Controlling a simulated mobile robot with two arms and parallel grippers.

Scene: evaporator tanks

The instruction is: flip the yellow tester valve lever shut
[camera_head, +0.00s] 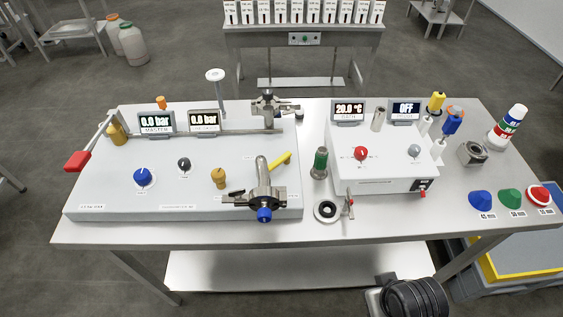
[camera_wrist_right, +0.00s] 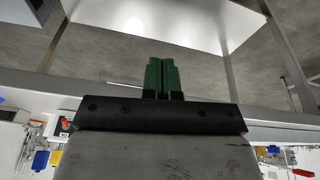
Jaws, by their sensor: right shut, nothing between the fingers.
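The yellow tester valve lever (camera_head: 281,159) is on the grey panel, at the upright metal valve fitting (camera_head: 263,178) near the panel's right end. It slants up to the right, away from the fitting. A metal clamp and a blue knob (camera_head: 264,215) sit at the front of the fitting. My right gripper shows in the right wrist view, its two green fingers (camera_wrist_right: 161,78) pressed together with nothing between them. It is apart from the lever, with floor and a pale shelf (camera_wrist_right: 200,22) beyond the fingers. My left gripper is not in view.
Right of the lever stand a green-topped cylinder (camera_head: 320,162), a white box (camera_head: 380,178) with displays, and a round black-and-white part (camera_head: 326,210). A red-handled lever (camera_head: 78,160) sticks out at the left. The bench's front strip (camera_head: 200,232) is clear.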

